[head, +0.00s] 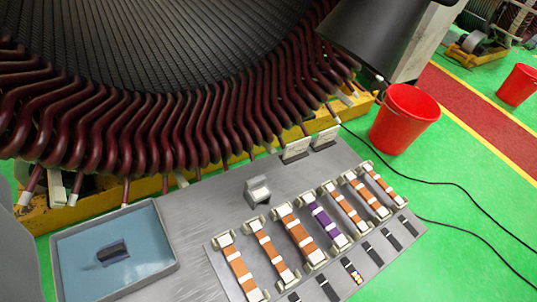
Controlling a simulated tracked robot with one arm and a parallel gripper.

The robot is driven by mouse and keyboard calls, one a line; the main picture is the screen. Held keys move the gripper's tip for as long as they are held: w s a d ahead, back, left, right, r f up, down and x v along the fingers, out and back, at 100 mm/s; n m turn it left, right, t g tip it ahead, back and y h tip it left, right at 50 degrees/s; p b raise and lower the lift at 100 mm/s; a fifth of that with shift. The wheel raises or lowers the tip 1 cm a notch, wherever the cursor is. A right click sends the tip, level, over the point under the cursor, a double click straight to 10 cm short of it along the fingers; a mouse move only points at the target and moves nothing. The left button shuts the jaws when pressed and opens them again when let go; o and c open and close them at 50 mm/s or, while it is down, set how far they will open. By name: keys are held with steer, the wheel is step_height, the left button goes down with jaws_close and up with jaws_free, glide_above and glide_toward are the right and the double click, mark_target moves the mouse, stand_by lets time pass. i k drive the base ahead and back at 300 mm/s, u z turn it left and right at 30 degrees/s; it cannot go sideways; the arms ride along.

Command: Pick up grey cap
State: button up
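A small grey block with a pale top (257,190), which looks like a grey cap, stands alone on the grey metal bench (205,215). Two pale grey cap-like pieces, one on the left (295,150) and one on the right (326,137), stand at the bench's back edge below the winding ends. I cannot tell for sure which piece the task calls the grey cap. I cannot make out my gripper in this view, and nothing is seen touching these pieces.
A blue-lined tray (165,268) holds a small dark block (112,252). A rack of orange-and-white strips and one purple strip (324,222) lies at right. Dark red stator coils (130,130) overhang the bench's back. A red bucket (403,120) and black cables are on the green floor.

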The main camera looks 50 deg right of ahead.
mark_target(256, 190)
steer(key=z, duration=2.1)
steer(key=k, duration=1.25)
steer(key=u, duration=0.75)
steer(key=i, duration=1)
steer(key=u, duration=0.45)
